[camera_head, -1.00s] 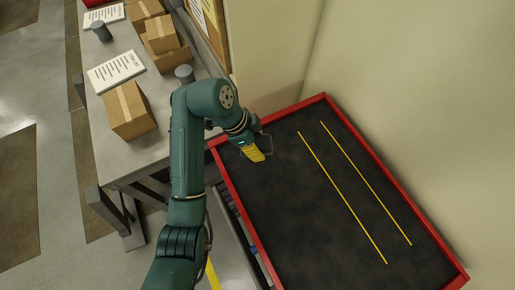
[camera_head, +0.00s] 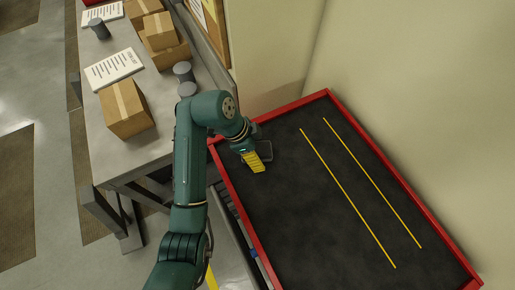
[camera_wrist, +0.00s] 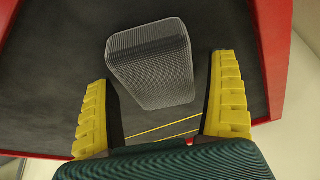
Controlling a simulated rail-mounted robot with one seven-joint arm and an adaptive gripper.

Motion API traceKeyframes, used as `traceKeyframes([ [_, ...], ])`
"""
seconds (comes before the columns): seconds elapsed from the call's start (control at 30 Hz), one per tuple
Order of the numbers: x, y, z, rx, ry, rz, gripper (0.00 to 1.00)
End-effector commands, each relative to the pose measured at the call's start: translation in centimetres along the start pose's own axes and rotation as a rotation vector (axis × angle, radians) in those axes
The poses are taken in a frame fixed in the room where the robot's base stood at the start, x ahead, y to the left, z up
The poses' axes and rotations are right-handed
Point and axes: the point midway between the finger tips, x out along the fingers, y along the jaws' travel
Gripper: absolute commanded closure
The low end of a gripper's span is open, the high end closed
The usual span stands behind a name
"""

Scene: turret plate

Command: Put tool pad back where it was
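My gripper (camera_wrist: 162,72) is open in the wrist view, with its two yellow-padded fingers wide apart. A grey wire-mesh holder (camera_wrist: 152,75) with slanted sides shows ahead of the fingers and between them. Clear gaps show on both sides, and I see no contact. I cannot pick out a tool pad for sure in either view.
The black worktop (camera_head: 300,220) has a raised red rim and two yellow lines (camera_head: 347,198); most of it is bare. A wall stands behind and to the right. A grey bench at left carries cardboard boxes (camera_head: 127,108), papers (camera_head: 113,69) and grey cylinders (camera_head: 183,71).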

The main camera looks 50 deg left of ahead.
Motion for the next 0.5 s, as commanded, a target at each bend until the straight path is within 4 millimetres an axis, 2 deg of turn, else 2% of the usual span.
traceKeyframes([
  [0.17,-0.2,0.0,-0.1,0.0,0.0,-0.001,0.1],
  [0.23,-0.9,-0.1,-0.2,0.0,0.0,-0.002,0.1],
  [0.5,-7.2,0.0,-0.5,-0.002,0.0,0.0,0.1],
])
